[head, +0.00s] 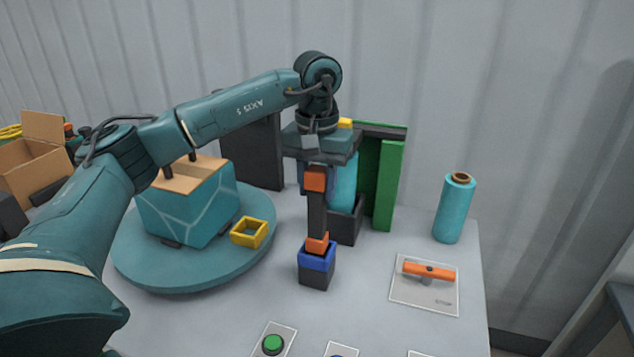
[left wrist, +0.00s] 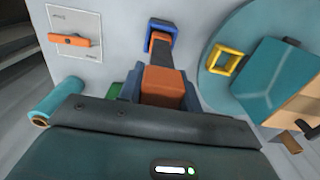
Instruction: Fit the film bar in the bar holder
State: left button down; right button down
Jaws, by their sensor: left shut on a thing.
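The film bar (head: 317,212) is a dark upright bar with an orange block at its upper end and an orange band near its lower end. My left gripper (head: 316,178) is shut on the upper orange block, which also shows in the left wrist view (left wrist: 162,86). The bar holder (head: 316,263) is a black block with a blue square rim on the table. It shows in the left wrist view (left wrist: 163,27) as a blue square frame. The bar's lower orange end is at the rim's opening; how deep it sits inside I cannot tell. My right gripper is not in view.
Behind the bar stands a green panel (head: 388,185) with a teal roll (head: 343,183) in a dark stand. To the left, a teal turntable (head: 150,275) carries a wrapped box (head: 190,208) and a yellow square frame (head: 249,232). A teal film roll (head: 454,210) and an orange handle (head: 428,271) are right.

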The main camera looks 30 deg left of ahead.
aim_at(317, 197)
pick_arm(q)
jog(key=shift+f, duration=0.45)
jog(key=shift+f+b, duration=0.9)
jog(key=shift+f, duration=0.1)
jog(key=c, duration=0.9)
grip_release()
